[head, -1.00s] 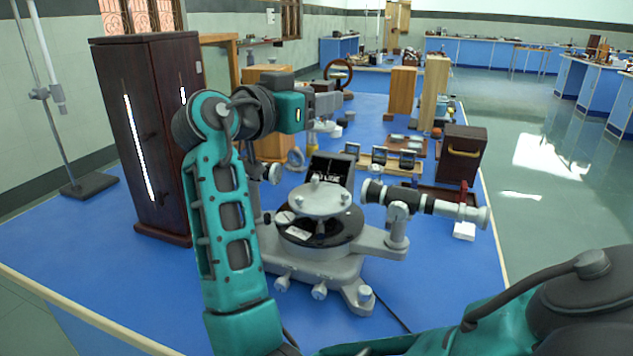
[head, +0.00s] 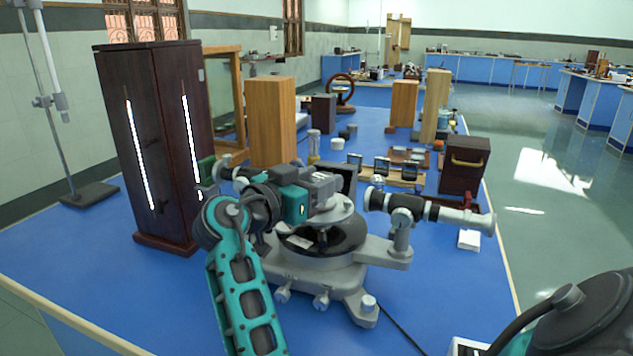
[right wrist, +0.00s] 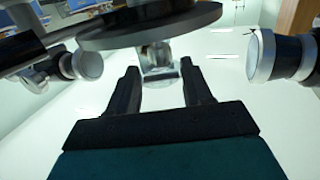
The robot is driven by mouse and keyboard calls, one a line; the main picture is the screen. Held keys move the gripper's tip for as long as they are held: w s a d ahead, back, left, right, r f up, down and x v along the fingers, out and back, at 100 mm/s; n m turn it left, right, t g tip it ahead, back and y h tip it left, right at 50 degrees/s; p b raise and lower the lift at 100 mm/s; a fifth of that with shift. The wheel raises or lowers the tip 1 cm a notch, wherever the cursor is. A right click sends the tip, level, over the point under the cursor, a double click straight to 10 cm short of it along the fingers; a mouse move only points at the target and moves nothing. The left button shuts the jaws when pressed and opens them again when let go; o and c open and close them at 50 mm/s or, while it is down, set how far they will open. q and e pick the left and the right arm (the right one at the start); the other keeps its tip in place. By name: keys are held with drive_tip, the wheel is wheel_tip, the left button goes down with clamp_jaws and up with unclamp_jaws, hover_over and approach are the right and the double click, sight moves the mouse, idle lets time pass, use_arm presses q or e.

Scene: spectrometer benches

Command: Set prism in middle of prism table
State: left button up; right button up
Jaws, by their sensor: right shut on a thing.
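The spectrometer stands on the blue bench, with its round grey prism table (head: 338,219) above a dark disc. In the head view the gripper hides the prism.
The telescope (head: 430,208) reaches right from the spectrometer. A tall dark cabinet (head: 150,140) with lit slits stands left. Wooden blocks (head: 270,122), a dark box with a handle (head: 464,164) and small optics stand behind. The bench's front right is mostly clear.

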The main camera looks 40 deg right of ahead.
drive_tip(key=shift+f, duration=0.2)
drive_tip(key=o, duration=1.2)
drive_tip(key=shift+r, duration=0.1)
drive_tip(key=shift+r, duration=0.2)
drive_tip(key=shift+s+a+r+b, duration=0.1)
drive_tip(key=shift+s+a+b, duration=0.25)
drive_tip(key=shift+a, duration=1.65)
drive_tip(key=shift+s+a+b, duration=0.2)
drive_tip(key=shift+a+b, duration=0.4)
drive_tip(key=shift+a, duration=1.4)
drive_tip(key=shift+s+a+r+b, duration=0.1)
drive_tip(key=shift+s+a+b, duration=0.25)
drive_tip(key=shift+a, duration=1.65)
drive_tip(key=shift+w, duration=0.1)
